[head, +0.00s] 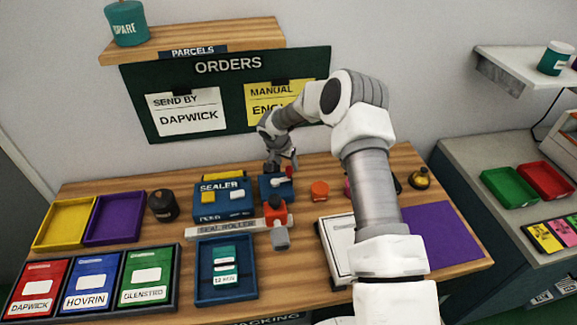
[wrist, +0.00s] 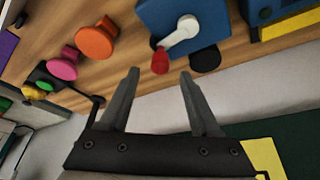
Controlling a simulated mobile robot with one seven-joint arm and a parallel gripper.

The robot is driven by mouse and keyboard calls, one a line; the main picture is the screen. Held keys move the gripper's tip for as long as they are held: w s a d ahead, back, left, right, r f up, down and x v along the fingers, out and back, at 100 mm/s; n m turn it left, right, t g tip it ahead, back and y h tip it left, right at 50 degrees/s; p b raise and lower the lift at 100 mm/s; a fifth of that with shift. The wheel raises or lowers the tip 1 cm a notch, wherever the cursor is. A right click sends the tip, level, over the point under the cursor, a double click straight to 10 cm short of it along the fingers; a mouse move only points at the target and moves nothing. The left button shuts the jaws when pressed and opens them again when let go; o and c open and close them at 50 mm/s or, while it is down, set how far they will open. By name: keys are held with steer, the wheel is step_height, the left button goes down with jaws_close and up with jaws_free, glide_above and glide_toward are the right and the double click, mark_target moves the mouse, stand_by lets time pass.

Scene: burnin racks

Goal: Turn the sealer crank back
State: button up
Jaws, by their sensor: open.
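The sealer crank is a white arm (wrist: 180,35) with a red knob (wrist: 160,62), on a small blue box (wrist: 205,18). In the head view this box (head: 270,192) stands right of the blue sealer (head: 222,212), and the red knob (head: 289,171) is at its back right. My gripper (wrist: 160,72) is open and empty. In the wrist view the red knob shows between its fingertips; I cannot tell how far beyond them it is. In the head view my gripper (head: 281,163) is just behind and above the crank box, its fingers small and partly hidden.
An orange knob (head: 320,190) stands right of the crank box. The seal roller bar (head: 200,230) with a red and grey handle (head: 276,212) lies in front. A blue tray (head: 205,294) holds a green packet. The orders board (head: 222,88) is on the wall behind.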

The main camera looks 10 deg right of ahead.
mark_target(289, 168)
steer(key=shift+x, duration=1.9)
jaws_close()
